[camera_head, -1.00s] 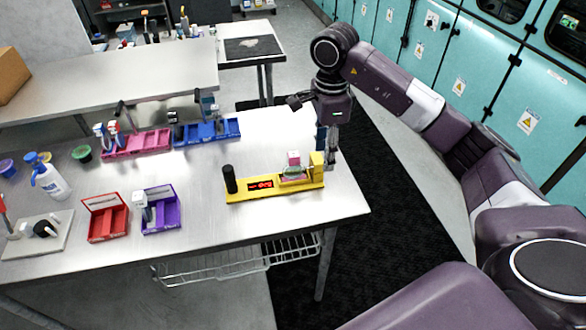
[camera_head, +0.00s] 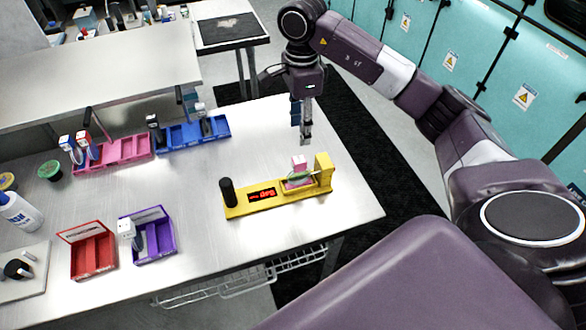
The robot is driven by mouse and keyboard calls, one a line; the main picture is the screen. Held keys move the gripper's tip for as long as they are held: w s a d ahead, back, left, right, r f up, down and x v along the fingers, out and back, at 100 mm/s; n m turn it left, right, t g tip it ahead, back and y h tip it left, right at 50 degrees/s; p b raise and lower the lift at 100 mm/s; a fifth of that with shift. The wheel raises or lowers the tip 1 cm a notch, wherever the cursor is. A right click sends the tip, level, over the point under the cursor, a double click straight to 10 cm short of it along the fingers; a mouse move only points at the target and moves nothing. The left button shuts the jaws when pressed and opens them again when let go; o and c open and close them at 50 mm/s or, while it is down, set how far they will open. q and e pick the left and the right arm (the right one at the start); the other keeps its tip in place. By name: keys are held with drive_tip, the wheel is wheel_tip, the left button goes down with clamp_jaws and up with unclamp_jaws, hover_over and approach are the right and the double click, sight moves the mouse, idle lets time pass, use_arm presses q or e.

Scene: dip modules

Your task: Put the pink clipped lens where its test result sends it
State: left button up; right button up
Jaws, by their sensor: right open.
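The pink clipped lens (camera_head: 299,166) sits at the right end of a yellow tester (camera_head: 239,210), beside its upright yellow post. A pink block and a greenish clear part show there; finer detail is too small to tell. The tester's red display (camera_head: 263,195) is lit, but I cannot read it surely. My right gripper (camera_head: 306,140) is open and empty, pointing down behind the lens and apart from it. My left gripper is not in view.
A red bin (camera_head: 93,255) and a purple bin (camera_head: 155,250) stand at the front left. A pink tray (camera_head: 126,150) and a blue tray (camera_head: 190,135) stand behind them. A white bottle (camera_head: 18,212) is at the left. The metal table is clear between bins and tester.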

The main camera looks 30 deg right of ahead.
drive_tip(key=shift+s+f+b, duration=0.45)
drive_tip(key=shift+f+b, duration=0.35)
drive_tip(key=shift+f, duration=0.05)
drive_tip(key=b, duration=0.6)
hover_over(299, 168)
drive_tip(key=w+d, duration=0.1)
wheel_tip(299, 168, down, 6)
drive_tip(key=shift+w+d+f, duration=0.1)
drive_tip(key=shift+f, duration=0.05)
drive_tip(key=shift+f+b, duration=0.45)
drive_tip(key=shift+s+f+p, duration=0.2)
drive_tip(key=shift+f+p, duration=0.25)
drive_tip(key=shift+f, duration=0.1)
drive_tip(key=f+p, duration=0.1)
drive_tip(key=f, duration=0.1)
drive_tip(key=f+p, duration=0.2)
drive_tip(key=f, duration=0.1)
drive_tip(key=shift+w+a+f, duration=0.15)
drive_tip(key=shift+w+a, duration=0.05)
drive_tip(key=shift+f, duration=0.5)
clamp_jaws()
drive_tip(key=shift+w, duration=0.1)
